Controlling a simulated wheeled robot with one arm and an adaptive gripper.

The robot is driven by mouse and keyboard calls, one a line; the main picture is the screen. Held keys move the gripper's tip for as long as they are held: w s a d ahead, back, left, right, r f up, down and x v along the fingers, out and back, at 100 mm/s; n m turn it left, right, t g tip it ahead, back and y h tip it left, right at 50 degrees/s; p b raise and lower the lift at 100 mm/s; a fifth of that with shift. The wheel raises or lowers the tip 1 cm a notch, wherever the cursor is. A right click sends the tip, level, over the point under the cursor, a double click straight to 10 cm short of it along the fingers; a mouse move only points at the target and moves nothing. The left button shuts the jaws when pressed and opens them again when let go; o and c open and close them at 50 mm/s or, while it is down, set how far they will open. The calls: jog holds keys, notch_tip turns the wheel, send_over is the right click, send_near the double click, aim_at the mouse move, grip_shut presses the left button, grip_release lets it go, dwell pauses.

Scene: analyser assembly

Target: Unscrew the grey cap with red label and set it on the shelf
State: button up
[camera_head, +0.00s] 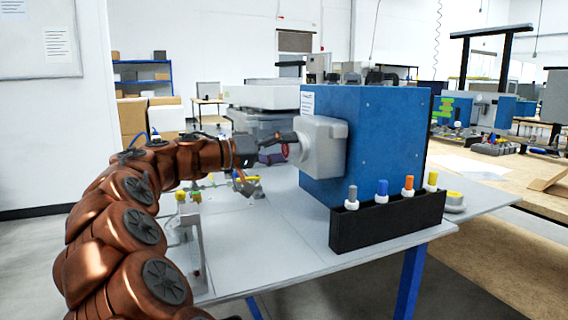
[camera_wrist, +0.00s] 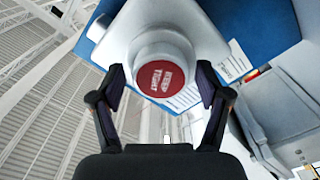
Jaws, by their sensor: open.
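The grey cap with its round red label (camera_wrist: 162,78) sits on the pale grey housing of the analyser, facing my wrist camera. My gripper (camera_wrist: 161,88) is open, with one finger on each side of the cap and visible gaps to it. In the head view my gripper (camera_head: 284,144) is at the left face of the grey housing (camera_head: 321,147) on the blue analyser box (camera_head: 385,140). The cap is mostly hidden there by the fingers. A black rack-like shelf (camera_head: 388,226) stands in front of the box and holds several bottles with coloured tops.
The grey tabletop (camera_head: 290,245) is clear in front of the rack. A small stand with yellow and green tops (camera_head: 190,197) is beside my arm on the left.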

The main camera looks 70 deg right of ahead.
jog(key=m+b, duration=0.2)
jog(key=b, duration=0.1)
jog(key=shift+f, duration=0.3)
jog(key=shift+r+m+b, duration=0.1)
jog(key=shift+m+b, duration=0.3)
jog(key=shift+b, duration=0.2)
jog(key=shift+r, duration=0.2)
jog(key=shift+r, duration=0.1)
jog(key=c, duration=1.2)
jog(key=shift+r+n+p, duration=0.2)
jog(key=shift+n+p, duration=0.1)
jog(key=shift+p, duration=0.65)
jog(key=n+p, duration=0.3)
jog(key=p, duration=0.3)
jog(key=shift+n+p, duration=0.3)
jog(key=shift+n, duration=0.1)
jog(key=n+p, duration=0.3)
jog(key=p, duration=0.3)
jog(key=shift+f, duration=0.1)
